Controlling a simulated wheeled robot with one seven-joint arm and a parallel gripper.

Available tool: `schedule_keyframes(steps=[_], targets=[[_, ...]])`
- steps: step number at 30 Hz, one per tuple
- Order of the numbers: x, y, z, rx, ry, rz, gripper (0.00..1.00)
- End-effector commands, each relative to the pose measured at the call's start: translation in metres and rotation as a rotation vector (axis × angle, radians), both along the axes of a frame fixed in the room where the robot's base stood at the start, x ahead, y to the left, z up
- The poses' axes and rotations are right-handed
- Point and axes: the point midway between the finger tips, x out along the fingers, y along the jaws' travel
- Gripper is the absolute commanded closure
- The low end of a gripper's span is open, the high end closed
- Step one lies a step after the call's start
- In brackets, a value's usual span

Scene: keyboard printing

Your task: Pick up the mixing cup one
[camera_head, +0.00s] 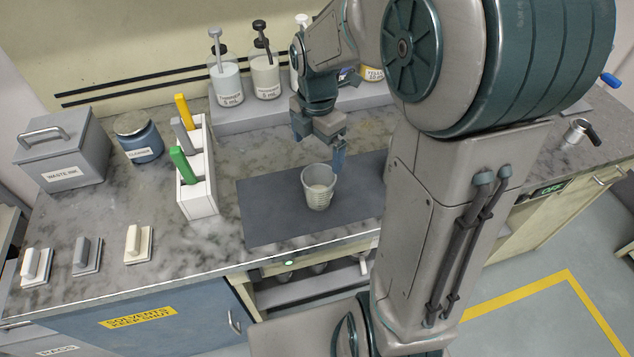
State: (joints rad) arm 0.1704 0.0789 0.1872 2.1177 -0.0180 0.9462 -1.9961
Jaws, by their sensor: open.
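A clear mixing cup (317,194) with whitish contents stands upright on a dark grey mat (268,210) on the marble counter. My gripper (322,155) is open just above and behind the cup, with a blue finger close to the cup's right rear rim. Whether that finger touches the cup, I cannot tell. The other finger shows at the left, higher up. My arm hides the right part of the mat, and a small part of another pale object shows at the arm's left edge.
Pump bottles (226,82) stand on a raised shelf behind. A white rack (198,172) with yellow, grey and green handled tools stands left of the mat. Further left are a waste ink box (62,150), a blue jar (139,139) and several small handled blocks (87,254).

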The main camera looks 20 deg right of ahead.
Motion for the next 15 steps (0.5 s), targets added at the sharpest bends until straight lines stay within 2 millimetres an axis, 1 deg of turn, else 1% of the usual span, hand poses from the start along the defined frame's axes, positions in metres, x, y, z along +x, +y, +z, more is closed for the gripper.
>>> schedule_keyframes(steps=[6, 9, 12, 15], targets=[[-0.001, 0.0, -0.043, 0.0, 0.007, 0.001, 0.0], [-0.001, 0.0, -0.061, 0.001, 0.006, 0.0, 0.0], [-0.001, 0.0, -0.072, 0.0, 0.004, 0.0, 0.0], [-0.001, 0.0, -0.078, 0.0, 0.002, 0.0, 0.0]])
